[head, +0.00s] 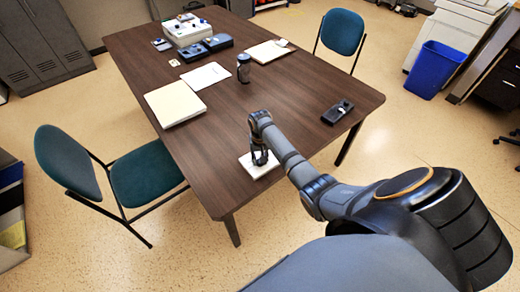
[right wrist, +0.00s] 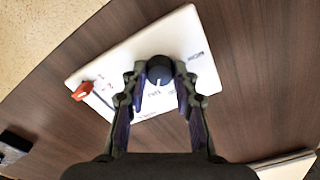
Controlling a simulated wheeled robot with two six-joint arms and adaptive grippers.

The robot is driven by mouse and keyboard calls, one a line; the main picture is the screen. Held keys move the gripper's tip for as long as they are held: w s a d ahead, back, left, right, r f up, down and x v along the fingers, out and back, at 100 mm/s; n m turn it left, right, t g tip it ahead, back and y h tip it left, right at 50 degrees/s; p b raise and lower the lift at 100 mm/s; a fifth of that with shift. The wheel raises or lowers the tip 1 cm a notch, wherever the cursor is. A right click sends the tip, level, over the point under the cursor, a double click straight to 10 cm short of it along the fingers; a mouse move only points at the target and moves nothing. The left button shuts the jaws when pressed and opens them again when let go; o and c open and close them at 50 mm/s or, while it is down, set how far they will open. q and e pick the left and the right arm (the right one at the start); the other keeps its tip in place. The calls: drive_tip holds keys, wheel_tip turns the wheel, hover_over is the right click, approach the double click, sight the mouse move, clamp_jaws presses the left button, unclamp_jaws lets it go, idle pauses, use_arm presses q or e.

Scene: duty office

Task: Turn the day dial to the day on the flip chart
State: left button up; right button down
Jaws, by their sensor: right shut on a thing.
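A white dial board (head: 250,168) lies near the close edge of the brown table. It also shows in the right wrist view (right wrist: 120,62), with small printed labels around a dark round knob (right wrist: 160,70), the day dial. A pale pointer line on the knob faces toward the bottom of the picture. My right gripper (head: 260,160) reaches down over the board. Its fingers show in the right wrist view (right wrist: 160,85), shut on the knob from both sides. Most labels are too small or hidden to read. I cannot make out the day on any flip chart. My left gripper is not in view.
A red piece (right wrist: 82,91) sits at the board's edge. The table (head: 300,85) also bears a thick pale binder (head: 175,104), papers (head: 205,76), a dark bottle (head: 244,70) and a black device (head: 337,112). Teal chairs (head: 150,178) stand beside it.

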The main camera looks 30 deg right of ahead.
drive_tip(key=c, duration=1)
unclamp_jaws()
drive_tip(key=shift+c, duration=0.2)
wheel_tip(320, 180, up, 12)
